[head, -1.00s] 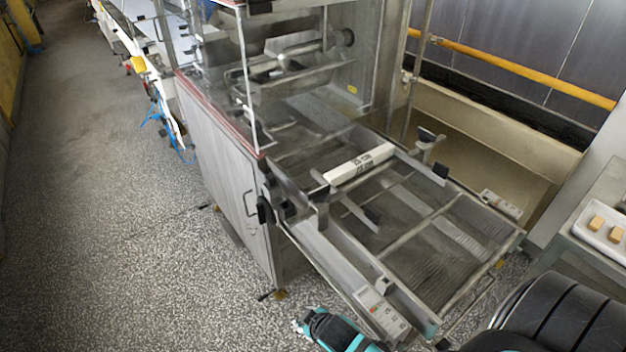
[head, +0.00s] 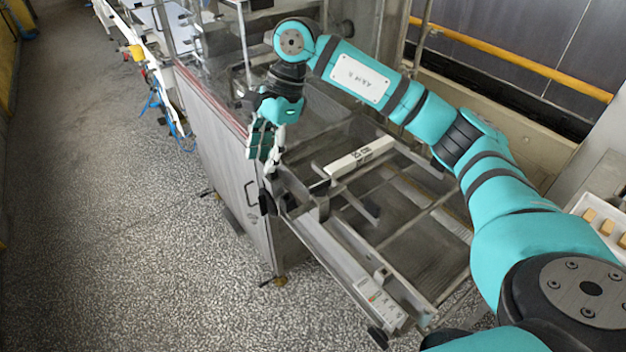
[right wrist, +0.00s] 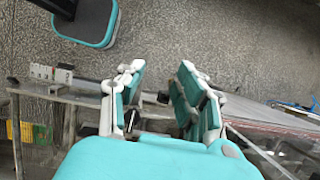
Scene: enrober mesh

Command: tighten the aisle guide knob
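The aisle guide's black knob (head: 266,203) sits at the near left corner of the mesh conveyor frame (head: 335,262), beside the steel cabinet. My right gripper (head: 265,160) hangs fingers-down just above this knob, apart from it as far as I can tell. In the right wrist view its two fingers (right wrist: 160,78) stand wide apart with a gap between them. A small dark piece (right wrist: 163,97) shows in that gap; I cannot tell whether it is the knob. The palm hides what lies below it. My left gripper is not in view.
The machine cabinet (head: 222,165) stands close to the right gripper. A tray of tan pieces (head: 604,218) is at the right edge. The speckled floor (head: 120,240) at left is clear.

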